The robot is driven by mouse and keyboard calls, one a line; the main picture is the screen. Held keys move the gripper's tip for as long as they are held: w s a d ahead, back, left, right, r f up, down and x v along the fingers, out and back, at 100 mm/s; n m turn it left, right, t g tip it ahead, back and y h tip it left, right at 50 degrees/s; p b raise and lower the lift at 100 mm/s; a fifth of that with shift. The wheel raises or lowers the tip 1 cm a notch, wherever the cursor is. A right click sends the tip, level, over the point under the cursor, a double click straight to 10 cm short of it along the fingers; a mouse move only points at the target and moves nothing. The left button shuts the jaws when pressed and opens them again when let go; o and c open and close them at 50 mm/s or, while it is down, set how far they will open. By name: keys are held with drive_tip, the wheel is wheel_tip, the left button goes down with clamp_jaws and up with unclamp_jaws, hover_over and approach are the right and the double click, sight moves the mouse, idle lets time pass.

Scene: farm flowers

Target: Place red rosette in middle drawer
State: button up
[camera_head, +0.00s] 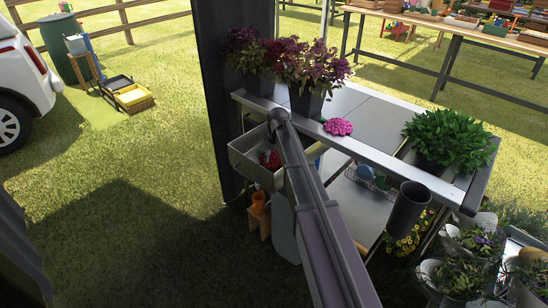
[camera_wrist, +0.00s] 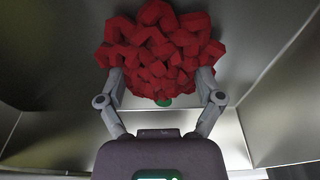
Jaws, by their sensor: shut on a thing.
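The red rosette (camera_wrist: 160,48) is a bunch of angular red petals with a bit of green below, held between the two fingers of my gripper (camera_wrist: 161,78). In the wrist view, bare metal walls surround it. In the head view, the rosette (camera_head: 268,160) shows small within the open metal drawer (camera_head: 248,168) at the left end of the workbench. My arm partly covers the drawer there, and the gripper is mostly hidden. I cannot tell whether the rosette touches the drawer floor.
A pink rosette (camera_head: 338,126) lies on the metal workbench top (camera_head: 368,118). Potted purple plants (camera_head: 312,66) stand at its back left, a leafy green plant (camera_head: 446,135) at its right. A dark pot (camera_head: 407,207) hangs at the front edge. A dark post (camera_head: 222,90) stands close left of the drawer.

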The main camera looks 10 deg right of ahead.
sight(276, 160)
drive_tip(key=shift+f, duration=0.15)
drive_tip(key=o, duration=0.7)
drive_tip(key=shift+o, duration=0.2)
wheel_tip(276, 160, up, 12)
drive_tip(key=s+d+p, duration=0.1)
drive_tip(key=p, duration=1.1)
drive_tip(key=shift+s, duration=0.2)
drive_tip(key=s+a+m+g, duration=0.1)
drive_tip(key=s+m, duration=0.6)
drive_tip(key=s, duration=2.1)
drive_tip(key=shift+h, duration=0.4)
